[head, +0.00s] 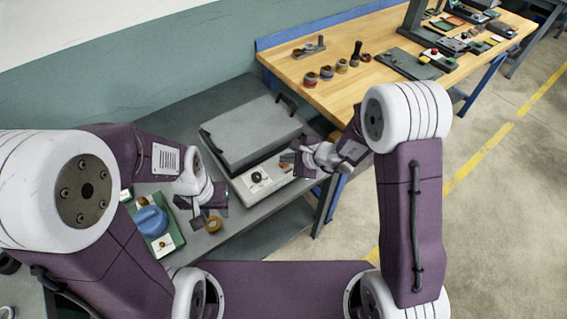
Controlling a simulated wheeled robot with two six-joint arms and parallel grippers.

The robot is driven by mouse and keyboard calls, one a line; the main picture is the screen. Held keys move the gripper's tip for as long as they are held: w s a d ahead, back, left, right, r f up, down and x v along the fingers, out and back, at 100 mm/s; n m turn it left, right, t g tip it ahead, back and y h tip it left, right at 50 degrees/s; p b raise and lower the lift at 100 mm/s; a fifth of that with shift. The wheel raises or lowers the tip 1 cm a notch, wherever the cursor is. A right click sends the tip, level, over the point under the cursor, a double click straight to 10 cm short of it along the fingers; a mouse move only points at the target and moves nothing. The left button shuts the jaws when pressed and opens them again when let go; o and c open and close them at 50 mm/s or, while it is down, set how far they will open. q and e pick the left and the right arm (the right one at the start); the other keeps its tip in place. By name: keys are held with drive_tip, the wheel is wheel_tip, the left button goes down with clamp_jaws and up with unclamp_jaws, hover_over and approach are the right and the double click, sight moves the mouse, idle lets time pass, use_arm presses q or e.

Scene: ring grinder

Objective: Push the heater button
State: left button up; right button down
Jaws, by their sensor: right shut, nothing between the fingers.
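The heater is a low unit with a flat grey lid (250,130) and a pale front panel (268,192) on the grey bench. A dark round dial (257,177) sits on the panel. My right gripper (297,161) is shut and empty at the right end of the panel. A small orange-red patch shows by its tips; I cannot tell whether it is the button or whether the fingers touch it. My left gripper (207,211) hangs left of the heater, close to a brass-coloured ring (213,224). Its finger opening is unclear.
A green-based device with a blue round top (151,221) stands left of my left gripper. A wooden workbench (330,85) behind holds several rings, a dark post and machine parts. Open floor (500,190) lies to the right.

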sight(286, 165)
idle(0.4)
drive_tip(key=shift+r, duration=0.25)
wheel_tip(286, 165, up, 6)
drive_tip(key=p, duration=0.4)
drive_tip(key=shift+r+p, duration=0.15)
drive_tip(key=shift+p, duration=0.15)
